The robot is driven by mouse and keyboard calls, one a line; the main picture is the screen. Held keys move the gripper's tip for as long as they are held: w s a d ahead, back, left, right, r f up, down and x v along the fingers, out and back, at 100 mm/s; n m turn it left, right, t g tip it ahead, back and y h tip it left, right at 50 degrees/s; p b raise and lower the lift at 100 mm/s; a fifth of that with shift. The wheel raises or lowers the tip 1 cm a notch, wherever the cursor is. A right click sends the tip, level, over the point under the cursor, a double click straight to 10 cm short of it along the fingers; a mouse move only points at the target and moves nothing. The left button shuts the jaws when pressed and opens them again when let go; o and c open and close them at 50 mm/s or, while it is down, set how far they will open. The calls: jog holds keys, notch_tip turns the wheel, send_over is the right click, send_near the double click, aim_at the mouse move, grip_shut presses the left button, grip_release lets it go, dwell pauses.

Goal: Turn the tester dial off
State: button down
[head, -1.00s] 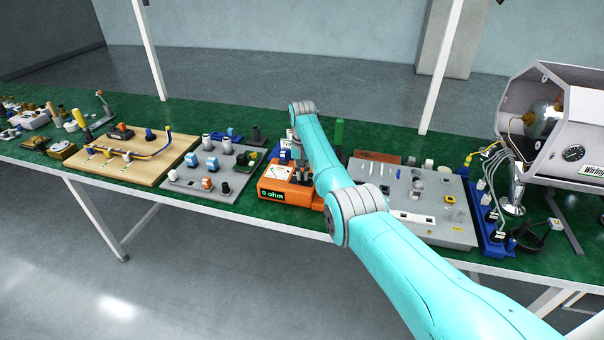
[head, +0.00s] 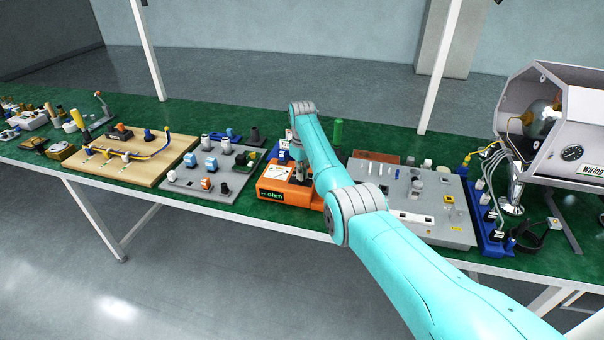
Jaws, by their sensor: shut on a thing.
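The orange tester (head: 285,195) stands on the green bench top, near its front edge. Its front display (head: 271,194) is lit green and reads "ohm", with short marks before it that are too small to read surely. A white label with a drawn line lies on the tester's top left. My gripper (head: 302,177) points down onto the top right of the tester, partly behind my arm. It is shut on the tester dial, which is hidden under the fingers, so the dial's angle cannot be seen.
A grey board with small parts (head: 208,182) stands left of the tester, with a wooden board (head: 125,165) further left. A grey panel (head: 440,225) is close on the right. A green cylinder (head: 338,132) stands behind. A blue connector rack and a white machine (head: 560,130) are far right.

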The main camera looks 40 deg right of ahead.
dwell(0.4)
jog(key=c, duration=1.2)
grip_release()
jog(key=shift+c, duration=0.2)
notch_tip(320, 180, up, 12)
